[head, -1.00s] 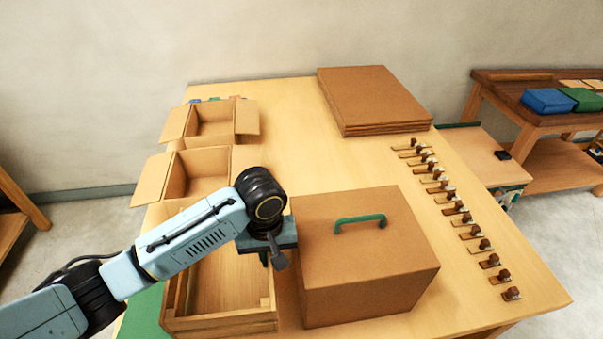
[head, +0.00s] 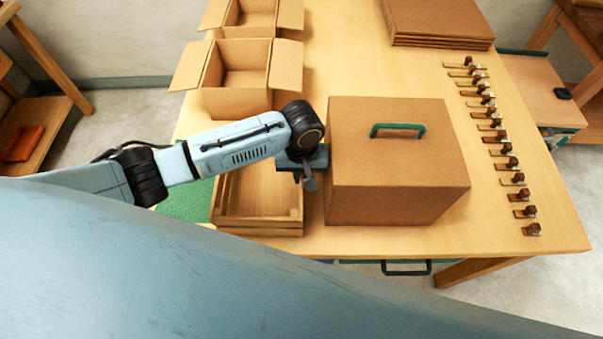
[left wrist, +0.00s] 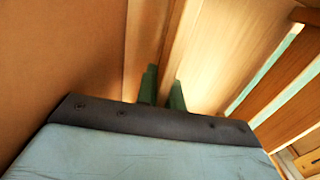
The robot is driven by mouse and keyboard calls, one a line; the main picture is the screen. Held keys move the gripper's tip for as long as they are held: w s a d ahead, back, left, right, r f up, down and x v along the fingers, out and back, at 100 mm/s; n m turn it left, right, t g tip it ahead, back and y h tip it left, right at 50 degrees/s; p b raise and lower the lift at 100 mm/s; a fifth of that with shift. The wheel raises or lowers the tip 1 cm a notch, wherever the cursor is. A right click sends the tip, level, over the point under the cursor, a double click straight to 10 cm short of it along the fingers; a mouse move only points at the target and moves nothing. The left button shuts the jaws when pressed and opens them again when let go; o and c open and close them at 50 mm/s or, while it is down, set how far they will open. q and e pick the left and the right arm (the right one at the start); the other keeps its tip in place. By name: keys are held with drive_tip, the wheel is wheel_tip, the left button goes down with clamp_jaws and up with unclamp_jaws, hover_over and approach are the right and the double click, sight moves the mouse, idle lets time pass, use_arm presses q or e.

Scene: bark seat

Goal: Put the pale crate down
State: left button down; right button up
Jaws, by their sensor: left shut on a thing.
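The pale crate (head: 258,224) is an open, slatted wooden box near the table's front left. It looks level, and I cannot tell if its base touches the table. My left gripper (head: 309,182) is shut on the crate's right wall, close beside a closed brown box. In the left wrist view, the green fingertips (left wrist: 162,88) straddle the wooden wall, with the crate's slatted side (left wrist: 285,85) to the right. My arm hides part of the crate's far end. My right gripper is not in view.
The closed brown box (head: 395,180) with a green handle stands just right of the crate. Open cartons (head: 238,100) stand behind it. A green mat (head: 190,203) lies to its left. Small latch-like pieces (head: 505,150) line the right edge. Flat cardboard (head: 440,20) lies at the back.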

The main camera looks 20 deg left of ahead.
use_arm(q)
drive_tip(key=shift+f, duration=0.1)
drive_tip(key=c, duration=1.5)
unclamp_jaws()
wheel_tip(320, 180, up, 12)
drive_tip(key=shift+r+p, duration=0.2)
drive_tip(key=shift+p, duration=0.25)
